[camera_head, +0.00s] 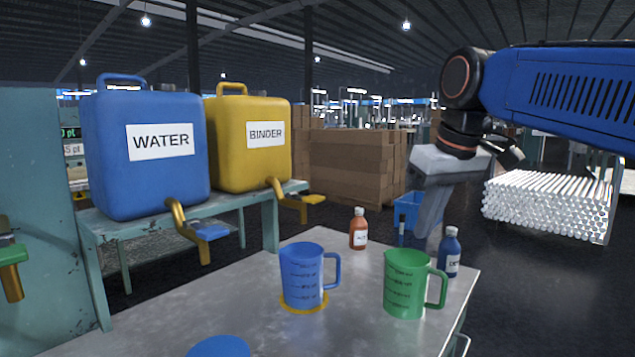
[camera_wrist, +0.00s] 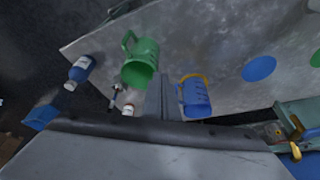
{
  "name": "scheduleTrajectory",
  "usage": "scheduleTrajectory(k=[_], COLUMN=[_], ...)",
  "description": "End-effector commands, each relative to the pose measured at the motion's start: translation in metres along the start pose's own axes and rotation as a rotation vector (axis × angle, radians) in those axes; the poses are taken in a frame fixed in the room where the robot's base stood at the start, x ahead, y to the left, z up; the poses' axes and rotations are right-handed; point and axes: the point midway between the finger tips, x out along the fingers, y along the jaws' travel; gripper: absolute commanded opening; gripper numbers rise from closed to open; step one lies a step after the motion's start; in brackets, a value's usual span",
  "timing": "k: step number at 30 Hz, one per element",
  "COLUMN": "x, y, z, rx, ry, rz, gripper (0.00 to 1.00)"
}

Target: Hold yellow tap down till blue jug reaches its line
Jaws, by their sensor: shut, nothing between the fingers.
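The blue jug (camera_head: 302,278) stands upright on a yellow disc (camera_head: 322,304) on the metal table, with dark marks on its side; its fill level is not visible. It also shows in the wrist view (camera_wrist: 197,98). The yellow tap (camera_head: 292,197) sticks out from the yellow BINDER container (camera_head: 232,165), behind the jug, its yellow lever pointing right. My gripper (camera_head: 428,238) is shut and empty, pointing down above the table's right part, behind the green jug and well right of the yellow tap. In the wrist view its fingers (camera_wrist: 163,92) appear between the two jugs.
The green jug (camera_head: 406,285), an orange bottle (camera_head: 359,230) and a blue bottle (camera_head: 449,254) stand on the table. The blue WATER container (camera_head: 140,180) has a blue-levered tap (camera_head: 205,230). A green tap (camera_head: 12,262) is at the left edge. A blue disc (camera_head: 219,347) lies empty at the front.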

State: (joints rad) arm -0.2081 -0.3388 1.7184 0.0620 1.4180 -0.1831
Motion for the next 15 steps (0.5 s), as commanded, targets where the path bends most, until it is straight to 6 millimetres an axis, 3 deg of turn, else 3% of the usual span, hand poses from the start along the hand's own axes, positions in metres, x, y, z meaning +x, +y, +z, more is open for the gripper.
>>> scheduleTrajectory(k=[3, 15], x=[-0.020, -0.076], y=[-0.010, -0.052], z=[-0.036, -0.133], rx=[-0.054, -0.237], ry=[-0.006, -0.031], rz=[-0.020, -0.085], gripper=[0.00, 0.00])
